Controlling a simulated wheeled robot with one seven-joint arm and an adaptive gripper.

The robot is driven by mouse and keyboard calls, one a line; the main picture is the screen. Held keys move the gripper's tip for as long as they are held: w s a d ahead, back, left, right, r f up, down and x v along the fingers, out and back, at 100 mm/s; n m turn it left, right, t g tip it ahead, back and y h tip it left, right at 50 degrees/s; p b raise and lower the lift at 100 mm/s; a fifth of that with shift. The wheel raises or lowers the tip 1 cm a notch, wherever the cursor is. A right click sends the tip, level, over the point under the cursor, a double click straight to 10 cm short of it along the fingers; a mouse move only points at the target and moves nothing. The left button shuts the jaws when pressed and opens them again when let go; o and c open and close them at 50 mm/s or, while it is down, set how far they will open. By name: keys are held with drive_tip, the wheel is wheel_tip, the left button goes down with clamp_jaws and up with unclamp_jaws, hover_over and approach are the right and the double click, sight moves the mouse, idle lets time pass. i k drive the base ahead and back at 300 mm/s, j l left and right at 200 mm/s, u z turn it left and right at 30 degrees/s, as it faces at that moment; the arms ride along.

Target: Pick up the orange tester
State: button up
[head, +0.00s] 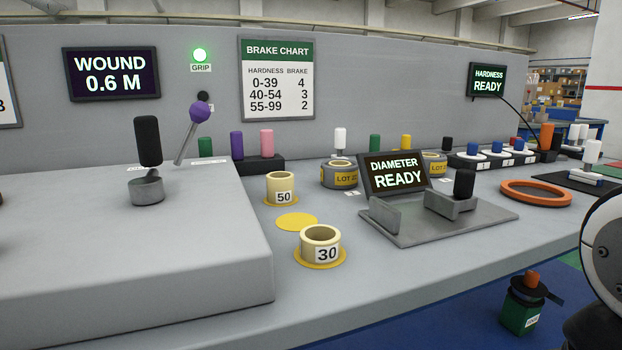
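An upright orange cylinder (547,136), which looks like the orange tester, stands at the far right of the grey counter. A dark cable runs down toward it from the screen reading HARDNESS READY (487,80). My gripper does not show; only a black and white part of my arm is at the right edge, so I cannot tell whether the gripper is open or shut.
A diameter gauge (480,218) and a flat orange ring (536,193) lie on the counter. A rack (462,161) of capped pieces is left of the orange cylinder. Rolls marked 50 (282,188) and 30 (320,244) stand nearer. A green container (520,318) with an orange top is low right.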

sight(546, 131)
drive_tip(key=z, duration=0.95)
